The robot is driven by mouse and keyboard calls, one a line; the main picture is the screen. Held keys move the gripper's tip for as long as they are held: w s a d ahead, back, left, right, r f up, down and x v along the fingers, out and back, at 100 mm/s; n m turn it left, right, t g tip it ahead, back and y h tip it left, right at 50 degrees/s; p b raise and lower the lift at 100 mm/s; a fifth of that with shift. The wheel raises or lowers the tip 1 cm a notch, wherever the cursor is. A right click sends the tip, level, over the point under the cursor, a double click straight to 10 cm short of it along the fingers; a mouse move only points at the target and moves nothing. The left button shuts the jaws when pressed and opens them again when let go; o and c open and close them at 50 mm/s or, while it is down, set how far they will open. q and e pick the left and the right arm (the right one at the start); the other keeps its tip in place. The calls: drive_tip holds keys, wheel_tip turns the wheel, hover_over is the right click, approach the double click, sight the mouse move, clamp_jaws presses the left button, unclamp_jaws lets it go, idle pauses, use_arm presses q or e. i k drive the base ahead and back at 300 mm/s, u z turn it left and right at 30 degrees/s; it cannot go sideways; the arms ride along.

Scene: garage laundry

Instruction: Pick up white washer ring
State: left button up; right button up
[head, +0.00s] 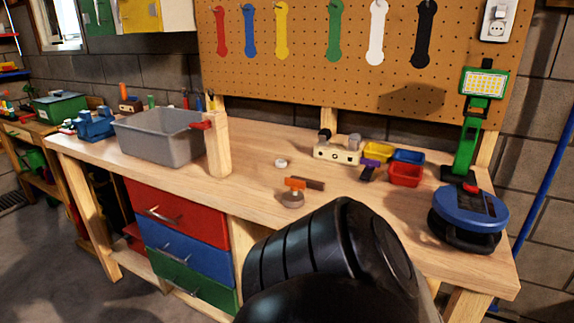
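A small white ring-like piece (281,163), which looks like the washer ring, lies flat on the wooden workbench (255,190) near its middle. It is too small to make out its hole clearly. Nothing touches it. A black rounded link of my own arm fills the bottom middle of the head view, in front of the bench edge, and hides part of the bench front. Neither of my grippers shows in this view.
Right of the ring are a wooden block with round fittings (338,152) and yellow, blue and red bins (405,175). A grey tub (155,137) and wooden post (217,145) stand left. A green lamp (466,150) stands right.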

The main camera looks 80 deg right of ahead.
sight(279, 163)
drive_tip(key=k, duration=0.15)
drive_tip(key=z, duration=1.5)
